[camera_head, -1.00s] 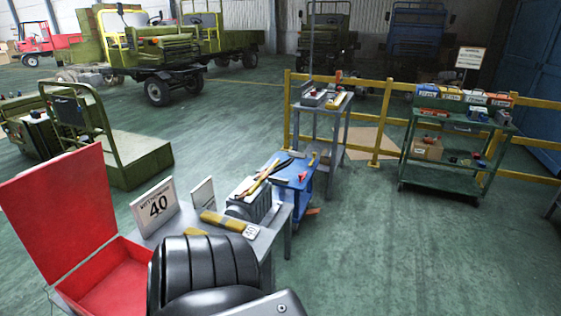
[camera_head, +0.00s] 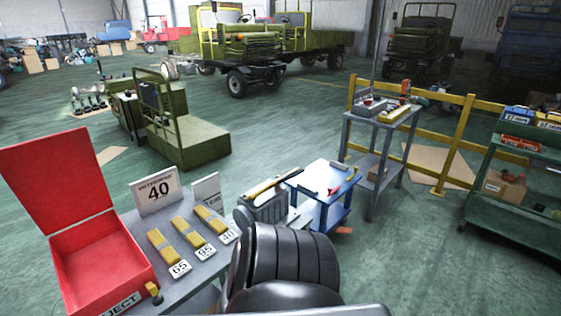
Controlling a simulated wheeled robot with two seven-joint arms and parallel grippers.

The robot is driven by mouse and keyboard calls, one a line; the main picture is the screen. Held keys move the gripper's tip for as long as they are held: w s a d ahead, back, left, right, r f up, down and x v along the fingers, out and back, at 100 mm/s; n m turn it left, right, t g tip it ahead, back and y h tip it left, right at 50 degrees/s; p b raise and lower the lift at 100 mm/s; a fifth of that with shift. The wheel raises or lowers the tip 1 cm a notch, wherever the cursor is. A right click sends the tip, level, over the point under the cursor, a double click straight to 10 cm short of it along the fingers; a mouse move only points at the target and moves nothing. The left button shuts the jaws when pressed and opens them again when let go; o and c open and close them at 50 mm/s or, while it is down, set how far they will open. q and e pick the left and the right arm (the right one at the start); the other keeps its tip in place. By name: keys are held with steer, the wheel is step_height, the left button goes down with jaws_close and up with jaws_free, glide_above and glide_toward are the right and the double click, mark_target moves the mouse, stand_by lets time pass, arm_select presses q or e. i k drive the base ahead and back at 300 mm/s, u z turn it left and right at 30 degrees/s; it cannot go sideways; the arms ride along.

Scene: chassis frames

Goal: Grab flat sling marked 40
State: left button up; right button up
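Three yellow-and-grey flat slings lie side by side on a grey table (camera_head: 183,288). Each has a white number tag at its near end. The sling marked 40 (camera_head: 209,219) is the rightmost, with its tag (camera_head: 229,236) towards the table's right edge. The sling marked 95 (camera_head: 187,232) is in the middle and the sling marked 65 (camera_head: 161,246) is on the left. A black ribbed part of my arm fills the bottom middle, right of the slings. Neither of my grippers shows.
An open red box (camera_head: 99,262) marked REJECT stands left of the slings, lid raised. A small white sign (camera_head: 206,188) stands behind the sling marked 40. A grey box (camera_head: 264,209), a blue cart (camera_head: 322,190) and a grey stand (camera_head: 375,150) are to the right.

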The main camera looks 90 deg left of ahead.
mark_target(226, 236)
steer(key=u, duration=1.6)
steer(key=i, duration=3.7)
steer(key=u, duration=3.4)
